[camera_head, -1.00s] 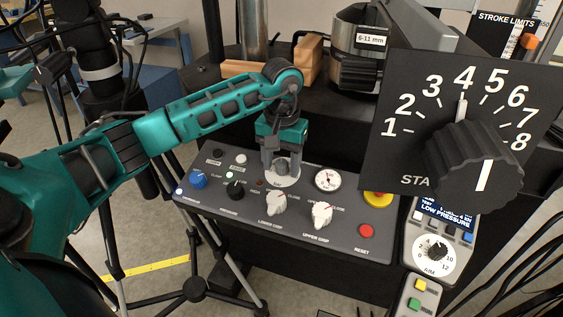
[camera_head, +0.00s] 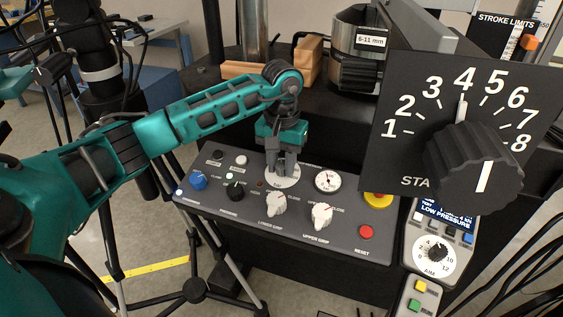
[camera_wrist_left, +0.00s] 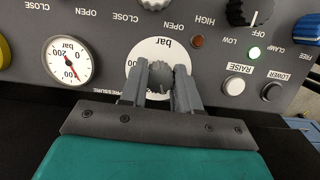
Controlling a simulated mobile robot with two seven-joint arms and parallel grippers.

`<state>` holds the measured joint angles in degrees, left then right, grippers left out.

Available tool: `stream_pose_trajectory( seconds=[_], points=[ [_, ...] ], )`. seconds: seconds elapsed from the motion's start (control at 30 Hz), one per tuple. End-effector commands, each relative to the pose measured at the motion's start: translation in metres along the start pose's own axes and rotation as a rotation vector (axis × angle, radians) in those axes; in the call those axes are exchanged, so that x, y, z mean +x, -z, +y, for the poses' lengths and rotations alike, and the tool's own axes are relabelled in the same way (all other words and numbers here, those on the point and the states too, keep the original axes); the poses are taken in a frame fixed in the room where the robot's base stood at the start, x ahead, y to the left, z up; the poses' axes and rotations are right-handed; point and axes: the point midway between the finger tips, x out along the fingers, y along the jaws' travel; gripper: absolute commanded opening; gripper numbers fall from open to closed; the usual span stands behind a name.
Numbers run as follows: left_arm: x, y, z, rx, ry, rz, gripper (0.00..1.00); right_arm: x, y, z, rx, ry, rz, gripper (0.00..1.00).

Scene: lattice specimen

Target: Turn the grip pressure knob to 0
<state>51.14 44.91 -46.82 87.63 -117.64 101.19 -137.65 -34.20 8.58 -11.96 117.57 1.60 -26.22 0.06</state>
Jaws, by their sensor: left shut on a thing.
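The grip pressure knob (camera_wrist_left: 160,75) is a small grey ribbed knob on a round white dial marked "bar" (camera_wrist_left: 148,47). That dial also shows in the head view (camera_head: 283,184), at the upper middle of the sloping grey control panel. My left gripper (camera_head: 281,168) points down at the dial. In the left wrist view its two fingers (camera_wrist_left: 160,78) are shut on the knob, one on each side. My right gripper is not in view.
The panel also holds a bar gauge (camera_head: 328,180), two white grip knobs (camera_head: 321,215), a blue knob (camera_head: 198,180), a black knob (camera_head: 235,190), a red button (camera_head: 366,231) and a yellow-ringed stop button (camera_head: 378,200). A large black STA knob (camera_head: 473,167) stands nearer at right.

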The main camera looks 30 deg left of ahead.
Motion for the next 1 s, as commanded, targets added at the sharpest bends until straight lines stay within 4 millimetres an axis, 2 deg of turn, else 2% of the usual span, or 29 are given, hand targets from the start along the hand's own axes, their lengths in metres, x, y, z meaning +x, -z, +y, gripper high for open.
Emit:
stream_pose_trajectory(
  seconds=[0.37,1.0],
  points=[
    [0.0003,0.0003,-0.0013,-0.159,-0.041,0.001,0.01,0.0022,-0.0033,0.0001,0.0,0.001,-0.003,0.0],
    [0.0009,-0.0001,-0.0021,-0.734,-0.197,0.001,0.01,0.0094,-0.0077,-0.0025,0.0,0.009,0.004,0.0]
  ],
)
